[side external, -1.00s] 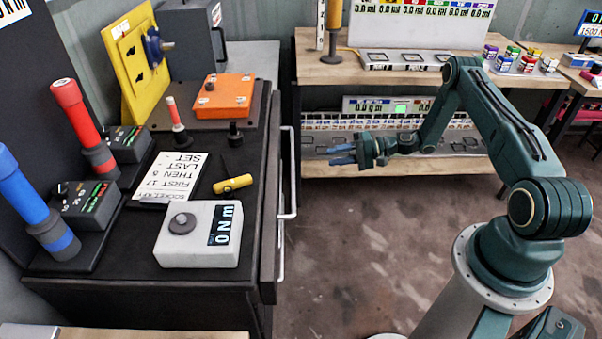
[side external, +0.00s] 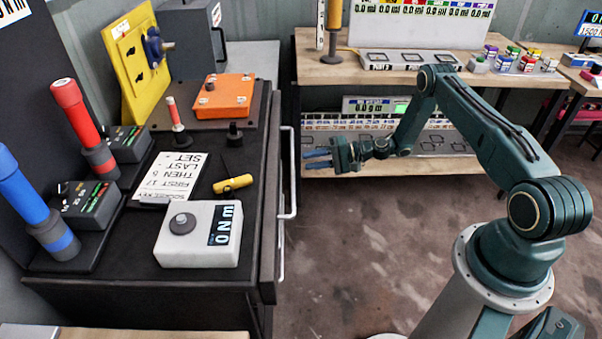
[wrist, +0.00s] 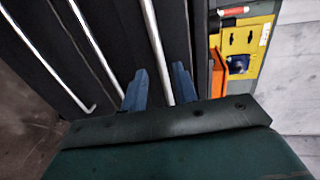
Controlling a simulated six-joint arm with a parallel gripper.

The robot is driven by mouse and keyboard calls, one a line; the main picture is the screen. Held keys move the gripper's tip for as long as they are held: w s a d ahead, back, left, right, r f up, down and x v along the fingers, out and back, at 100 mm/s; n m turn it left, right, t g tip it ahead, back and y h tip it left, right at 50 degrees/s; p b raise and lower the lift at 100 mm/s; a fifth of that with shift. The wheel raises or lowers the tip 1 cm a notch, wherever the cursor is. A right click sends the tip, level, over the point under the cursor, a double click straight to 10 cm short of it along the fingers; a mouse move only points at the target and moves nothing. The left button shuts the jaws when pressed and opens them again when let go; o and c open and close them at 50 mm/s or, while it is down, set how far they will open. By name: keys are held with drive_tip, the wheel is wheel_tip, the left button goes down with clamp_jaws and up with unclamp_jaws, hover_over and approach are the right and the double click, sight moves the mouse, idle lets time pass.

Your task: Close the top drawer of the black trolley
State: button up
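The black trolley (side external: 140,307) stands at the left of the side view, with its drawer fronts facing right. The top drawer's front (side external: 270,195) shows as a narrow dark panel along the trolley's right edge, with a pale bar handle (side external: 293,172). How far it is pulled out is hard to tell. My gripper (side external: 318,159) is right of this handle, apart from it, blue fingers pointing left. In the wrist view, my gripper (wrist: 160,82) has its fingers spread and empty. A pale handle bar (wrist: 154,38) runs in line with the gap between them.
A grey-white torque tester (side external: 200,240), a yellow tool (side external: 233,184) and an orange box (side external: 225,96) are on the trolley top. A wooden bench (side external: 430,75) with a lower shelf stands behind my arm.

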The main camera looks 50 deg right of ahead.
sight(292, 162)
drive_tip(key=shift+x, duration=3.15)
clamp_jaws()
